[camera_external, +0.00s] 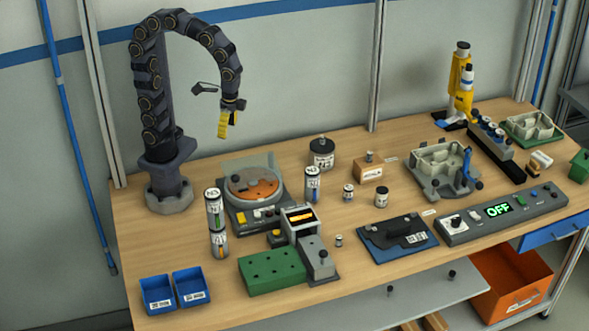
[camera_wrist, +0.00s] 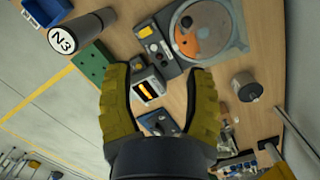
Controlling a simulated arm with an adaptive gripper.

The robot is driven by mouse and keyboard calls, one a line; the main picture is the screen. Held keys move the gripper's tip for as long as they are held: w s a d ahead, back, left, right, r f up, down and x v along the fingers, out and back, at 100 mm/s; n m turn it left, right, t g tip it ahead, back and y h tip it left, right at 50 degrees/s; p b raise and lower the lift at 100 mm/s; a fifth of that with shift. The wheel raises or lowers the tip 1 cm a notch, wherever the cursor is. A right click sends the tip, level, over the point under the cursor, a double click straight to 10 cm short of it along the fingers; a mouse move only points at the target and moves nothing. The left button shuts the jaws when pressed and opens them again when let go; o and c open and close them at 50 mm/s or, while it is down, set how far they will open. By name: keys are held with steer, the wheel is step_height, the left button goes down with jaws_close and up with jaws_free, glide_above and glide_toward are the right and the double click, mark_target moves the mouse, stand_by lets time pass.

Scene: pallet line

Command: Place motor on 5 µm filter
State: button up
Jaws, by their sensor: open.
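My gripper (camera_external: 229,121) hangs from the curved arm high above the back left of the table. It has yellow fingers. In the wrist view my gripper (camera_wrist: 158,90) has its fingers spread with nothing between them. No part is clearly readable as the motor or the 5 µm filter. A dark-topped canister (camera_external: 322,153) with a white label stands at the back middle; it seems to be the grey canister (camera_wrist: 247,87) right of my fingers. A cylinder marked N3 (camera_external: 213,207) stands at the left, above another labelled cylinder (camera_external: 219,242). Another labelled cylinder (camera_external: 312,186) stands near the middle.
A round-plate device (camera_external: 240,209), a lit display box (camera_external: 299,222) and a green block (camera_external: 268,272) crowd the left. Two blue bins (camera_external: 175,290) sit at front left. A control panel (camera_external: 503,215) reads OFF. Small cylinders (camera_external: 348,193) stand mid-table. A yellow tool (camera_external: 461,85) stands at back right.

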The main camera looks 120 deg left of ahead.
steer(key=shift+o, duration=1.2)
steer(key=s+d+f+m, duration=0.1)
steer(key=s+f+m, duration=0.1)
steer(key=s, duration=1.1)
steer(key=shift+d, duration=0.25)
steer(key=shift+a, duration=0.1)
